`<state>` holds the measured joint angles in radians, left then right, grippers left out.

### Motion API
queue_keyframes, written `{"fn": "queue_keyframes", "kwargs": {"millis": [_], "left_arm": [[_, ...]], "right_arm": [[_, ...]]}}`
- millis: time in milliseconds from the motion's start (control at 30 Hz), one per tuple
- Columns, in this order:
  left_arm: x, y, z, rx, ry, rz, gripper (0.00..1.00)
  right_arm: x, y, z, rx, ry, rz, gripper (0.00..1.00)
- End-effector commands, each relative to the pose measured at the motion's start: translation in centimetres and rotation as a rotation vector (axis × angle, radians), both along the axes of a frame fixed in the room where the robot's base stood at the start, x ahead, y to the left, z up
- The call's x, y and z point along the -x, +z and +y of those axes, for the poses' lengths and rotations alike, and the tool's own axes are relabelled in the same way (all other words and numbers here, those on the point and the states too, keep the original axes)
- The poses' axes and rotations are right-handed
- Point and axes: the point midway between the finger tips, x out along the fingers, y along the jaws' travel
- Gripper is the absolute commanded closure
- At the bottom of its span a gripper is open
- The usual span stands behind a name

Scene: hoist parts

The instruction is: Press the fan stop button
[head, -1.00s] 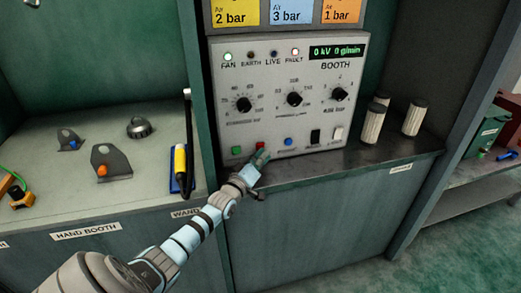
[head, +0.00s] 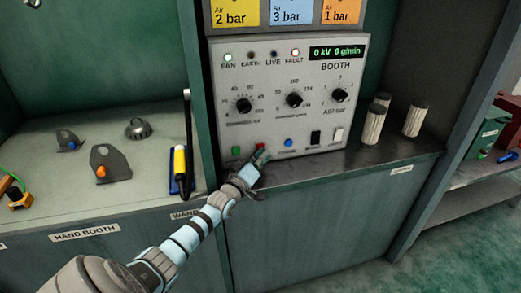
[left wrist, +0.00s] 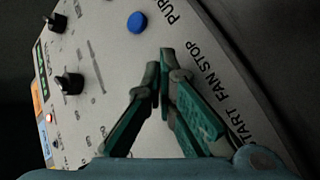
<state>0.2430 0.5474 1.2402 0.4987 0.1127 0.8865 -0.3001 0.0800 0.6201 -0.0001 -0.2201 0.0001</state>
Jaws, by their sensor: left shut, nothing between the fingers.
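The booth control panel (head: 330,118) is a grey box standing on a counter. Its red button (head: 260,147) sits low on the front, right of a green button (head: 236,150). My left gripper (head: 260,157) is shut and empty, with its fingertips just below and partly over the red button. I cannot tell whether they touch it. In the left wrist view the shut green fingers (left wrist: 163,62) lie in front of the panel near the FAN STOP label (left wrist: 202,64), and no red button shows there. The green FAN lamp (head: 227,57) is lit. My right gripper is not in view.
Pale cylinders (head: 374,124) stand right of the panel. A yellow-and-black wand (head: 181,170) stands at left. The counter before the panel is mostly clear.

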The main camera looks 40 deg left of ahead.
Motion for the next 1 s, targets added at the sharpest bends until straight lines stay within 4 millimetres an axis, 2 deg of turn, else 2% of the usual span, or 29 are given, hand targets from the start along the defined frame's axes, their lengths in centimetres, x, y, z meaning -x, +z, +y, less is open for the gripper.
{"fn": "queue_keyframes", "kwargs": {"millis": [667,1000], "left_arm": [[-0.2,0.1,0.3,-0.001,0.0,0.0,1.0],[0.4,0.3,-0.5,-0.001,0.001,0.001,1.0]], "right_arm": [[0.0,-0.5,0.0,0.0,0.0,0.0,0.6],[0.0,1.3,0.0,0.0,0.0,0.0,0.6]]}}
